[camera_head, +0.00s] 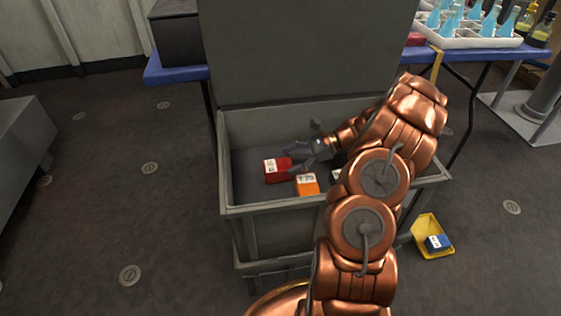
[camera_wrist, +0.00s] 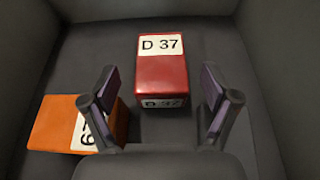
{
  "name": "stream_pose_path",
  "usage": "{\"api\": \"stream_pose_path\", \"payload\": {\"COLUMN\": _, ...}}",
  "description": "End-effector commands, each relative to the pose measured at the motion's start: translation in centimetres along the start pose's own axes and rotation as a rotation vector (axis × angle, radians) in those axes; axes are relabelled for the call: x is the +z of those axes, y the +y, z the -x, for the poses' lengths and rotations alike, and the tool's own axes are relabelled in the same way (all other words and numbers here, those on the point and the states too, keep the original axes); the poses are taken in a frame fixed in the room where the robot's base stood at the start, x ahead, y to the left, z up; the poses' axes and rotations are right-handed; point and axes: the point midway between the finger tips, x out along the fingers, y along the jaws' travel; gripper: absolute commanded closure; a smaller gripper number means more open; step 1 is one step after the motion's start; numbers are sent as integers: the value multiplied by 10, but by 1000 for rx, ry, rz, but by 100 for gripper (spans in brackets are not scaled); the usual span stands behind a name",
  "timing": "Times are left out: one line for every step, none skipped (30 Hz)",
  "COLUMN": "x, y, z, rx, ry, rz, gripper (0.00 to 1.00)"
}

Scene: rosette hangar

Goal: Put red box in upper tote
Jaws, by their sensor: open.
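The red box (camera_head: 278,171), labelled D 37, lies inside the grey upper tote (camera_head: 270,207), on its floor at the left. In the wrist view the red box (camera_wrist: 162,75) stands centrally ahead, and its label runs over two faces. My gripper (camera_head: 297,156) is inside the upper tote, just to the right of the red box in the head view. Its two fingers (camera_wrist: 160,88) are spread apart, one on each side of the red box's line, with gaps on both sides. I cannot tell how far the fingertips reach along the box.
An orange box (camera_head: 307,186) lies in the tote near the red one, close to the left finger in the wrist view (camera_wrist: 62,122). The tote sits on another tote (camera_head: 275,267). A yellow tray (camera_head: 433,250) holds a blue box (camera_head: 437,242). A blue-edged table stands behind.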

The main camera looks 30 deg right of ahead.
Motion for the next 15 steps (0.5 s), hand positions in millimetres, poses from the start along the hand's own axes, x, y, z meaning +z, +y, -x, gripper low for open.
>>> {"api": "stream_pose_path", "payload": {"x": 3, "y": -1, "z": 13, "rx": -5, "ry": 3, "rz": 1, "gripper": 13}}
{"api": "stream_pose_path", "payload": {"x": 2, "y": -2, "z": 19, "rx": -6, "ry": 4, "rz": 2, "gripper": 13}}
{"api": "stream_pose_path", "payload": {"x": 2, "y": -2, "z": 27, "rx": -6, "ry": 6, "rz": 2, "gripper": 13}}
{"api": "stream_pose_path", "payload": {"x": 2, "y": -1, "z": 33, "rx": -6, "ry": 5, "rz": 1, "gripper": 13}}
{"api": "stream_pose_path", "payload": {"x": 3, "y": -1, "z": 38, "rx": -4, "ry": 3, "rz": 1, "gripper": 13}}
{"api": "stream_pose_path", "payload": {"x": 3, "y": -1, "z": 44, "rx": -3, "ry": 2, "rz": 1, "gripper": 13}}
{"api": "stream_pose_path", "payload": {"x": 3, "y": -1, "z": 49, "rx": -4, "ry": 3, "rz": 2, "gripper": 13}}
{"api": "stream_pose_path", "payload": {"x": 2, "y": -1, "z": 54, "rx": -5, "ry": 4, "rz": 2, "gripper": 13}}
{"api": "stream_pose_path", "payload": {"x": 2, "y": -1, "z": 60, "rx": -6, "ry": 6, "rz": 2, "gripper": 13}}
{"api": "stream_pose_path", "payload": {"x": 2, "y": -1, "z": 63, "rx": -5, "ry": 5, "rz": 2, "gripper": 13}}
{"api": "stream_pose_path", "payload": {"x": 2, "y": -1, "z": 66, "rx": -4, "ry": 3, "rz": 2, "gripper": 13}}
{"api": "stream_pose_path", "payload": {"x": 2, "y": -1, "z": 69, "rx": -3, "ry": 2, "rz": 1, "gripper": 13}}
{"api": "stream_pose_path", "payload": {"x": 2, "y": -1, "z": 71, "rx": -2, "ry": 1, "rz": 1, "gripper": 13}}
{"api": "stream_pose_path", "payload": {"x": 1, "y": 0, "z": 73, "rx": -1, "ry": 0, "rz": 1, "gripper": 13}}
{"api": "stream_pose_path", "payload": {"x": 1, "y": 0, "z": 75, "rx": -1, "ry": 0, "rz": 1, "gripper": 13}}
